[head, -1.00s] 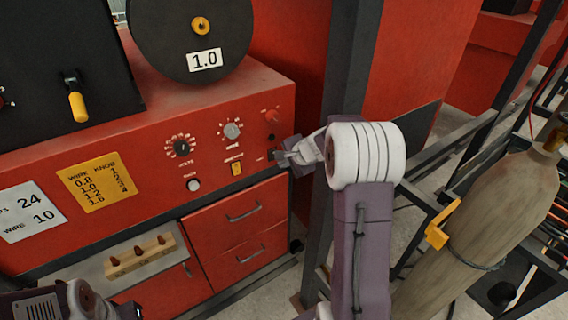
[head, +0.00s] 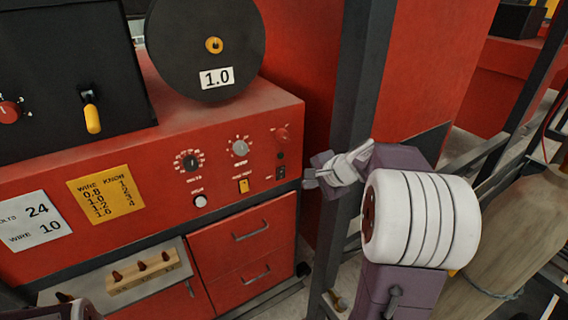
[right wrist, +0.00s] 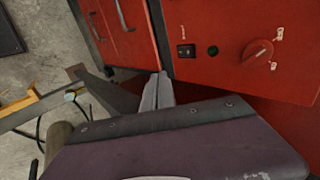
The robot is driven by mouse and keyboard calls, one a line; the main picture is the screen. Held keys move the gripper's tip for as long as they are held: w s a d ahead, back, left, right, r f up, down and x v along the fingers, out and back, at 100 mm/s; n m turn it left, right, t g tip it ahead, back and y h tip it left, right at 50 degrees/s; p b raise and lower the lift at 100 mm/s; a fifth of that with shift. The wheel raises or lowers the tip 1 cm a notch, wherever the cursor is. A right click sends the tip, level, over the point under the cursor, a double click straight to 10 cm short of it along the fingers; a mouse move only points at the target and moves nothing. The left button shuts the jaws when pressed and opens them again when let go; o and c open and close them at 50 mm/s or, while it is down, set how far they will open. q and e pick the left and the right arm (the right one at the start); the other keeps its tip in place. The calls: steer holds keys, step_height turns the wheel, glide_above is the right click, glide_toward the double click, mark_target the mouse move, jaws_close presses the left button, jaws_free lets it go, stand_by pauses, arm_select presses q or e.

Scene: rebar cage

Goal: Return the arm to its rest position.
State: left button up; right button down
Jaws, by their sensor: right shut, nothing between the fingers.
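My right arm stands at the right of the head view, its white ringed joint (head: 425,218) low in the picture. My right gripper (head: 310,179) points left, just right of the control panel's right edge in that view, with a small gap seeming to lie between. It is shut and empty. In the right wrist view its closed fingers (right wrist: 158,88) point up the picture towards the red cabinet. Whether they touch anything is hard to tell there. Of my left arm only a small part shows at the bottom left of the head view; its gripper is out of view.
The red welding machine (head: 100,150) carries knobs, a yellow switch (head: 244,186) and a black rocker switch (right wrist: 186,51). A wire spool (head: 190,45) stands on top. A dark upright post (head: 362,80) rises right behind my right gripper.

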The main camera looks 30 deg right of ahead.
steer(key=s+a+f+n+g+y+b, duration=0.1)
steer(key=s+a+f+n+g+b, duration=0.2)
steer(key=a+f, duration=0.55)
steer(key=s+a+f+n+g+y+b, duration=0.1)
steer(key=s+a+f+n+b, duration=0.2)
steer(key=a+f+n+b, duration=0.45)
steer(key=s+f+n+g+h, duration=0.2)
steer(key=s+f+n, duration=0.4)
steer(key=s+f, duration=0.4)
steer(key=shift+s+g+h, duration=0.3)
steer(key=shift+s+g, duration=0.4)
steer(key=shift+s, duration=0.3)
steer(key=shift+a, duration=0.2)
steer(key=shift+d, duration=0.1)
